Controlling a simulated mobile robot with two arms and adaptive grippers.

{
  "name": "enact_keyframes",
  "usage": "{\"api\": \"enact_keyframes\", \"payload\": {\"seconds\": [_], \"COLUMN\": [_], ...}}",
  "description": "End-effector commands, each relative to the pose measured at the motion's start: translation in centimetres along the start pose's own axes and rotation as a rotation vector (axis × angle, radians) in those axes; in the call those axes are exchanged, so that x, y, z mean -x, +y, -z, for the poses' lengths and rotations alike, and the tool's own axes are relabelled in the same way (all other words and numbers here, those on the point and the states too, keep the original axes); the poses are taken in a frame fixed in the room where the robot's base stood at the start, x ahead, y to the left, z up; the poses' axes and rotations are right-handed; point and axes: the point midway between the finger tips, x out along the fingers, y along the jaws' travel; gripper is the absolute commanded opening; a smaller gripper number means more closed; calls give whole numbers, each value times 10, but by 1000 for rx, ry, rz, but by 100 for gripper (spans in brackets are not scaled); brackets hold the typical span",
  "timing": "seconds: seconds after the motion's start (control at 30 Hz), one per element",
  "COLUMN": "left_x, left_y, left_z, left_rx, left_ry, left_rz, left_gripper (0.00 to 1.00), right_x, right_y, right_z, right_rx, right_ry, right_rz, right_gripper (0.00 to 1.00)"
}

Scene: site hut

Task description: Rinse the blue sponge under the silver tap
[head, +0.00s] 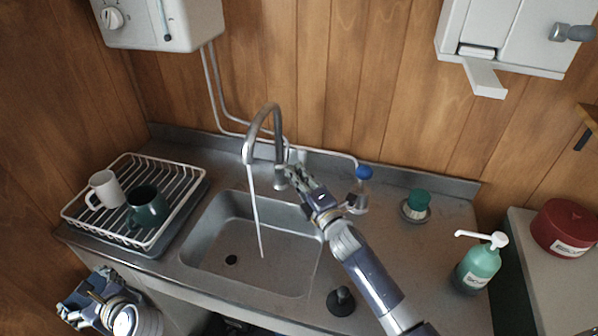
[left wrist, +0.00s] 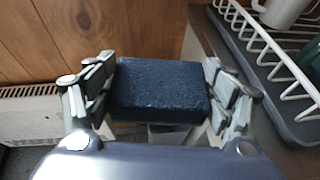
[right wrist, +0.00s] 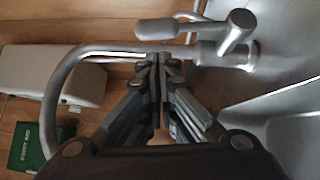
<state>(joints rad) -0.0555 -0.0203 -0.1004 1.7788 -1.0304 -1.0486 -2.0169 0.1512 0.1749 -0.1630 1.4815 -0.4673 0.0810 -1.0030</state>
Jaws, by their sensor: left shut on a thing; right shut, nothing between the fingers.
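The silver tap (head: 268,125) arches over the steel sink (head: 215,225). A thin white stream of water (head: 256,215) falls from its spout into the basin. My right gripper (head: 296,176) is shut and empty beside the tap's body; in the right wrist view its closed fingers (right wrist: 157,65) are close to the tap's lever (right wrist: 232,32), and I cannot tell whether they touch. My left gripper (head: 84,296) is low at the left, in front of the counter and away from the water. In the left wrist view it is shut on the dark blue sponge (left wrist: 160,90).
A white dish rack (head: 177,205) with a white mug (head: 104,190) and a dark green mug (head: 147,207) stands left of the sink. A black plug (head: 341,301), a green scrubber (head: 418,200) and a green pump bottle (head: 478,264) are to the right.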

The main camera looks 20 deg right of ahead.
Motion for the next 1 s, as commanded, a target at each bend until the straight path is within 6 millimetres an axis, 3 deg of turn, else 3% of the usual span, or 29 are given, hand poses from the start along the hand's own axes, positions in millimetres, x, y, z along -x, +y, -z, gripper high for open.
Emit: {"api": "enact_keyframes", "payload": {"seconds": [0.2, 1.0], "left_x": [-1, -3], "left_y": [0, 0], "left_z": [2, 6], "left_rx": [0, 0], "left_ry": [0, 0], "left_rz": [0, 0], "left_gripper": [60, 60], "right_x": [-11, -22], "right_y": [0, 7], "right_z": [-10, -22], "right_rx": [-1, -1], "right_ry": [2, 2], "right_rz": [0, 0], "right_gripper": [0, 0]}}
